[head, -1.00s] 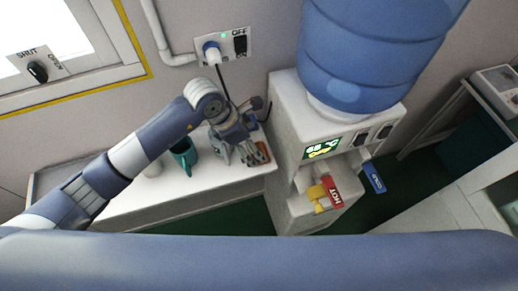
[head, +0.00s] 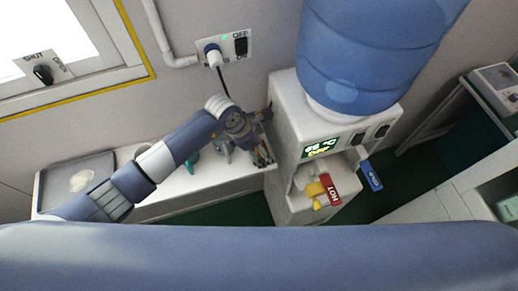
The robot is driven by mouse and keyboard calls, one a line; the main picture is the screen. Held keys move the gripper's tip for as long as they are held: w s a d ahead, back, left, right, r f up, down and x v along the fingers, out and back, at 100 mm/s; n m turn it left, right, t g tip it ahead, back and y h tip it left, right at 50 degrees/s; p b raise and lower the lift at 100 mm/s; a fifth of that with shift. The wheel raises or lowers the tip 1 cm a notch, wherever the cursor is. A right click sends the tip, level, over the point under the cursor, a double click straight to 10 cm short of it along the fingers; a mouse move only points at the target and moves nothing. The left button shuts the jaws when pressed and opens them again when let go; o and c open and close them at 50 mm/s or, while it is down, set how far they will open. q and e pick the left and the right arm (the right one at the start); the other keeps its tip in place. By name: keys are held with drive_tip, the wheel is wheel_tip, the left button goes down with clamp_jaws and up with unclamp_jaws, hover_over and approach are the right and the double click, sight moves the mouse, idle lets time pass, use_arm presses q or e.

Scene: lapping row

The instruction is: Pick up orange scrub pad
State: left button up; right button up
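My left arm reaches in from the left over the white counter (head: 235,182). My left gripper (head: 262,160) points down at the counter's right end, beside the water dispenser. The orange scrub pad is not clearly visible now; the gripper and wrist cover the spot where an orange-brown patch showed before. I cannot tell whether the fingers are open or touching anything. My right gripper is not in view.
A teal mug (head: 192,162) is partly hidden behind my arm. A grey tray (head: 62,168) with a pale round item (head: 81,180) lies at the counter's left. The water dispenser (head: 288,110) with its HOT tap (head: 329,189) stands close right of the gripper.

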sight(267, 150)
use_arm(q)
drive_tip(key=c, duration=0.7)
drive_tip(key=shift+r, duration=0.1)
drive_tip(key=shift+r+b, duration=0.45)
drive_tip(key=shift+r, duration=0.1)
drive_tip(key=shift+s+a+r+b, duration=0.1)
drive_tip(key=shift+s+r+b, duration=0.05)
drive_tip(key=shift+r+b, duration=0.3)
drive_tip(key=shift+s+r+b, duration=0.15)
drive_tip(key=shift+r+b, duration=0.15)
drive_tip(key=shift+r, duration=0.25)
drive_tip(key=shift+s+a+r+b, duration=0.4)
drive_tip(key=shift+s+b, duration=0.35)
drive_tip(key=shift+s, duration=1.8)
drive_tip(key=shift+s+a+r+b, duration=0.2)
drive_tip(key=shift+s+a+b, duration=0.45)
drive_tip(key=shift+s, duration=1.85)
drive_tip(key=shift+s+a+r+b, duration=0.35)
drive_tip(key=shift+s+b, duration=0.5)
drive_tip(key=shift+s, duration=1.7)
